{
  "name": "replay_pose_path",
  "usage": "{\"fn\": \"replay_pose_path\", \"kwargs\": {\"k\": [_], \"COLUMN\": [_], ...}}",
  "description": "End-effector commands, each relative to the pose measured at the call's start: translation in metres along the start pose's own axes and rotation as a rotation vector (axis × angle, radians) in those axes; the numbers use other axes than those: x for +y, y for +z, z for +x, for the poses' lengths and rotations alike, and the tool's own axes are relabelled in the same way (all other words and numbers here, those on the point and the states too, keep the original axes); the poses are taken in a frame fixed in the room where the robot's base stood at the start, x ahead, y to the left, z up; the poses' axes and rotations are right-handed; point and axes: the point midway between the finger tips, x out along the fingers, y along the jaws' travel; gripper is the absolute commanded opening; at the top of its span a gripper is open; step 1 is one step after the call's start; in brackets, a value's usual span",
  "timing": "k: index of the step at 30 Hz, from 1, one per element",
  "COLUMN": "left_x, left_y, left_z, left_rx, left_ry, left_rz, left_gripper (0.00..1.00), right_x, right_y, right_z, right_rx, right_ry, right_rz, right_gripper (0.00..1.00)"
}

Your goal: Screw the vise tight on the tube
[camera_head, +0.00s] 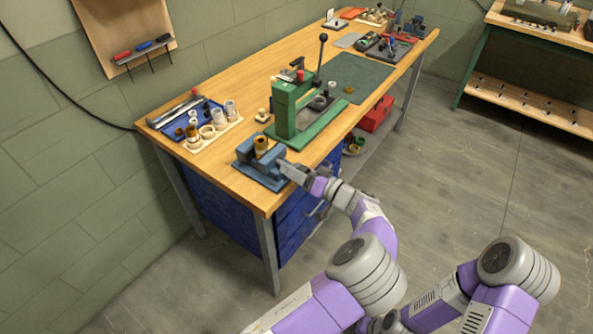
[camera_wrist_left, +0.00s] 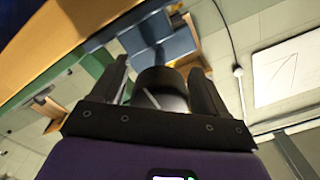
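The blue vise (camera_head: 247,153) stands on the near front corner of the wooden workbench. A brown, brass-like tube (camera_head: 261,146) stands upright at its jaws. My left gripper (camera_head: 289,168) is at the vise's front end, coming in from the right side of the picture. In the left wrist view its two fingers (camera_wrist_left: 160,72) are apart, one on each side of a dark round knob (camera_wrist_left: 160,82), with the blue vise (camera_wrist_left: 165,40) beyond. Whether the fingers press on the knob I cannot tell. My right gripper is out of view; only part of that arm shows.
A green press (camera_head: 285,108) with an upright lever stands just behind the vise. A blue tray (camera_head: 178,124) and a pale holder with several cylinders (camera_head: 213,133) lie to the left. A red box (camera_head: 375,114) sits on the shelf below. The floor in front is clear.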

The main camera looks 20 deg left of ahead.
Motion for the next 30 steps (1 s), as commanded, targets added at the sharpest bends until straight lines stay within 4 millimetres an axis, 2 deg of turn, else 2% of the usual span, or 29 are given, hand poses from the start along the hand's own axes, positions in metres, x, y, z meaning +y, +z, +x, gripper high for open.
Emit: {"fn": "replay_pose_path", "kwargs": {"k": [1,2,10,22,30], "left_x": [0.0,0.0,0.0,0.0,-0.001], "left_y": [0.0,0.0,0.0,-0.001,-0.002], "left_z": [0.0,0.0,0.0,-0.001,-0.001], "left_rx": [0.0,0.0,0.0,0.0,0.001], "left_ry": [0.0,0.0,0.0,0.0,-0.001], "left_rz": [0.0,0.0,0.001,0.04,0.203], "left_gripper": [0.66,0.62,0.2,0.19,0.19], "right_x": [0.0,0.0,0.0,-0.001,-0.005], "right_y": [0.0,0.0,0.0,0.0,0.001], "right_z": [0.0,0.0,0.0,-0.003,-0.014], "right_rx": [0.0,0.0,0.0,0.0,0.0], "right_ry": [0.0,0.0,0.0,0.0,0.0], "right_rz": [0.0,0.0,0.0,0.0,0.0], "right_gripper": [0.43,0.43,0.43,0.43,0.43]}}
